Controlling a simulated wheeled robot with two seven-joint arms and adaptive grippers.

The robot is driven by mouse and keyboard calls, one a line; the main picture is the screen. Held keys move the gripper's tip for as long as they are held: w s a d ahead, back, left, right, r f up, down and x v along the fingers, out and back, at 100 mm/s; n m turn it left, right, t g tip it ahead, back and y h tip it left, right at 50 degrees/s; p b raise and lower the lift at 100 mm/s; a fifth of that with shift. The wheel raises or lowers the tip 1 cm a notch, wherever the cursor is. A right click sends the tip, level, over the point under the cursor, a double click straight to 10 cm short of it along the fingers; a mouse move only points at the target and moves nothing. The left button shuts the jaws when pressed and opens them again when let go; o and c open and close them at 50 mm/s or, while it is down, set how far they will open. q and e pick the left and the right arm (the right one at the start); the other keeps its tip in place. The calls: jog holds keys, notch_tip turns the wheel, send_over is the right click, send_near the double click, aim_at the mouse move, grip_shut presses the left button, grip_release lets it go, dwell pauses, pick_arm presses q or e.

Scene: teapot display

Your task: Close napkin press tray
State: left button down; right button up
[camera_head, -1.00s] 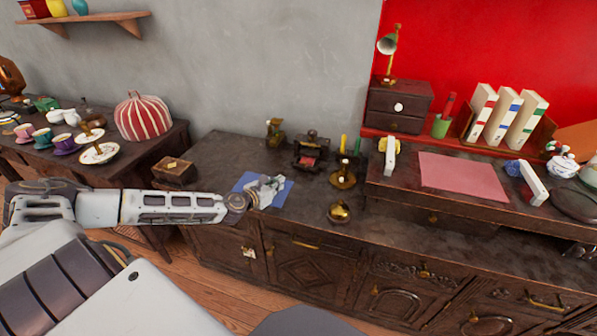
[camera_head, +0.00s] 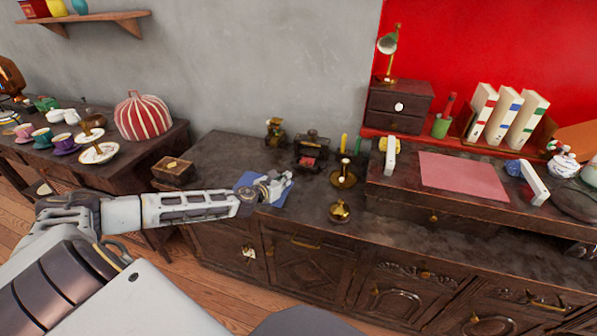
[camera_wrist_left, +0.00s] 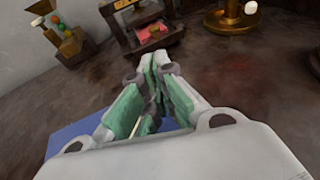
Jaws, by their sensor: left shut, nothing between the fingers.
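The napkin press (camera_head: 311,148) is a small dark wooden frame standing on the dark cabinet top near the wall. Its tray, with a reddish-pink napkin (camera_head: 308,162), sits low at the front; how far the tray sticks out is hard to tell. In the left wrist view the press (camera_wrist_left: 143,24) is at the top, with the pink napkin (camera_wrist_left: 150,33) in its lower part. My left gripper (camera_head: 286,180) is shut and empty over the blue cloth, in front of and left of the press, apart from it. In the wrist view its green-padded fingers (camera_wrist_left: 158,62) point toward the press. My right gripper is not in view.
A blue cloth (camera_head: 246,181) lies under my gripper. A brass grinder-like item (camera_head: 275,132) is left of the press. A wooden box (camera_head: 173,170) stands at the left.

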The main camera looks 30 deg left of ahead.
aim_at(304, 167)
pick_arm(q)
jog(key=shift+x, duration=2.1)
jog(key=shift+w+f, duration=0.2)
jog(key=shift+w, duration=2.25)
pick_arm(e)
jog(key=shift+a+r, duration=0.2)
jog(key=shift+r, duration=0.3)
pick_arm(q)
jog(key=shift+w, duration=0.1)
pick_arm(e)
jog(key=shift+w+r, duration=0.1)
